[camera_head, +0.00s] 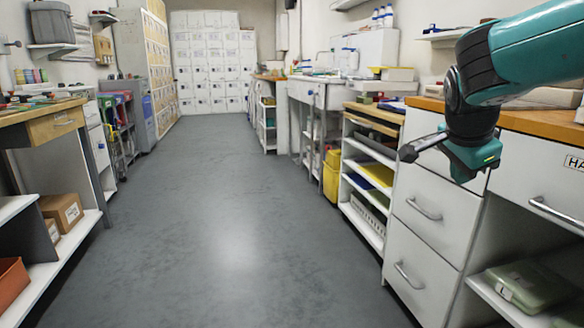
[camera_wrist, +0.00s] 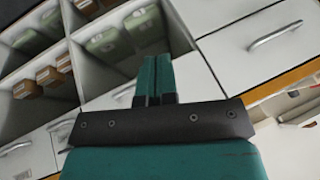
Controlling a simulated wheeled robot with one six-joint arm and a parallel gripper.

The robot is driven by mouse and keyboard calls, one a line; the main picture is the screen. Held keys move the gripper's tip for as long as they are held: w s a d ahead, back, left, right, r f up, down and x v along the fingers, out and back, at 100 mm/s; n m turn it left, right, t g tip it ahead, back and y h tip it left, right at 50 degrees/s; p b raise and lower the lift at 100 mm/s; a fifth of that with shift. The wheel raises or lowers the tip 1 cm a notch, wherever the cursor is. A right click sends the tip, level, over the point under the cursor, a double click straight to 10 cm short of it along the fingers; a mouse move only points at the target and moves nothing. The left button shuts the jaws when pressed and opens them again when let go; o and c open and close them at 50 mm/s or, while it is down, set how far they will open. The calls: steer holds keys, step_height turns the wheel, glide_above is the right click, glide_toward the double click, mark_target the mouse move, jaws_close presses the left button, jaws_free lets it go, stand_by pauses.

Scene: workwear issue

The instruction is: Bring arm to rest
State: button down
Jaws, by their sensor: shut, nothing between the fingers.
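My gripper (camera_wrist: 154,82) shows in the wrist view with its two teal fingers together and nothing between them. In the head view my teal and black arm reaches in from the upper right. Its wrist end hangs in front of the white drawer cabinet (camera_head: 428,212), near the edge of the wooden worktop (camera_head: 425,104). The fingers are hard to make out in the head view.
Open grey floor (camera_head: 225,200) runs down the middle to white lockers (camera_head: 212,62). A wooden-topped bench (camera_head: 35,112) stands on the left. Green cases (camera_head: 528,285) lie on a low shelf at the right. A yellow bin (camera_head: 331,177) stands beside the right-hand shelves.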

steer(key=s+a+f+n+g+y+p, duration=0.1)
steer(key=s+a+f+n+y, duration=0.15)
steer(key=s+a+n, duration=0.5)
steer(key=s+a+f+n+g+y, duration=0.1)
steer(key=s+a+n+g+y, duration=0.2)
steer(key=s+n, duration=0.65)
steer(key=s+a+f+n+y+p, duration=0.1)
steer(key=s+a+f+n+y, duration=0.15)
steer(key=s+a+n, duration=0.65)
step_height(320, 180, up, 34)
steer(key=s+d+m+p, duration=0.1)
steer(key=d+m+p, duration=0.1)
steer(key=p, duration=3.1)
steer(key=shift+d+m, duration=0.25)
steer(key=shift+m, duration=0.05)
steer(key=shift+s+f, duration=0.1)
